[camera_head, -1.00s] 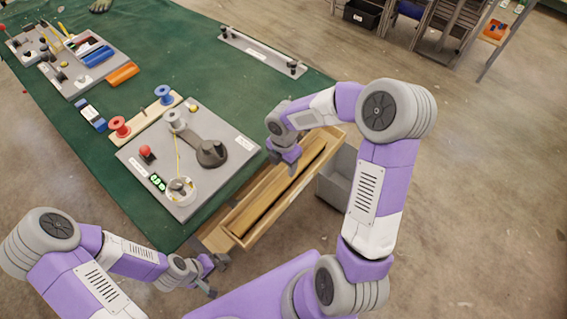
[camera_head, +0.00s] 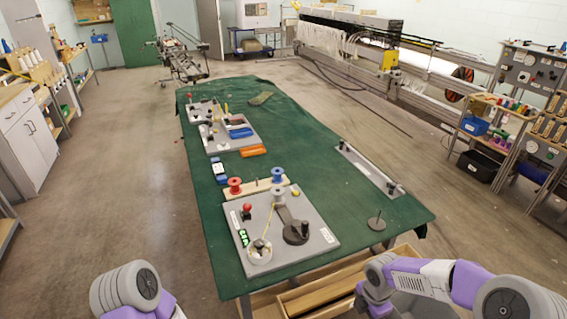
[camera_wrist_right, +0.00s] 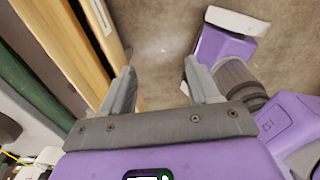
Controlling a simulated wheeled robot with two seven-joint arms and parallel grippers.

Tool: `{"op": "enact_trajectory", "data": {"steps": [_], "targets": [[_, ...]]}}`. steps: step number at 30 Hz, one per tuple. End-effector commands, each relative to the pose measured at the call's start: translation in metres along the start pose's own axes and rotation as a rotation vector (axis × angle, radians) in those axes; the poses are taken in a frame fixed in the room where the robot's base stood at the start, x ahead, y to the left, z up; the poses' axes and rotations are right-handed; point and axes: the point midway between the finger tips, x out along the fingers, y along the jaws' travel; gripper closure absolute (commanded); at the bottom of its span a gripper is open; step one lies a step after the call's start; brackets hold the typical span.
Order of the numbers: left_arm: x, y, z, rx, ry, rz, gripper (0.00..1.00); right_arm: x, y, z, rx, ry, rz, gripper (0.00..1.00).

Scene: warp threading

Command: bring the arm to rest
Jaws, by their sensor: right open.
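My right arm (camera_head: 420,278) is folded at the lower right of the head view, beside the near right corner of the green table. Its gripper points down near the open wooden drawer and is mostly cut off by the bottom edge there. In the right wrist view my right gripper (camera_wrist_right: 158,85) is open, with its two fingers apart and nothing between them. Bare floor shows beyond the fingers. Of my left arm, only a rounded joint (camera_head: 138,288) and a link show at the bottom left; its gripper is out of the picture.
The open wooden drawer (camera_head: 330,288) juts out at the table's near edge; its wooden sides (camera_wrist_right: 75,35) are close left of the right gripper. A grey threading board (camera_head: 325,212) with spools stands on the green table (camera_head: 225,262). A thin peg on a disc (camera_head: 376,223) stands nearby.

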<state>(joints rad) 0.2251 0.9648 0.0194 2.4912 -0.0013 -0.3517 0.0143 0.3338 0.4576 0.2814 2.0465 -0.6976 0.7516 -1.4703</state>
Motion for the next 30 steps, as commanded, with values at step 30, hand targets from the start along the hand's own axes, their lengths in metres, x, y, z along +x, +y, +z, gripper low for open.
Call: {"op": "enact_trajectory", "data": {"steps": [30], "targets": [[0.0,0.0,0.0,0.0,0.001,0.0,0.0,0.179,-0.092,-0.17,2.111,0.347,-0.241,0.39]]}}
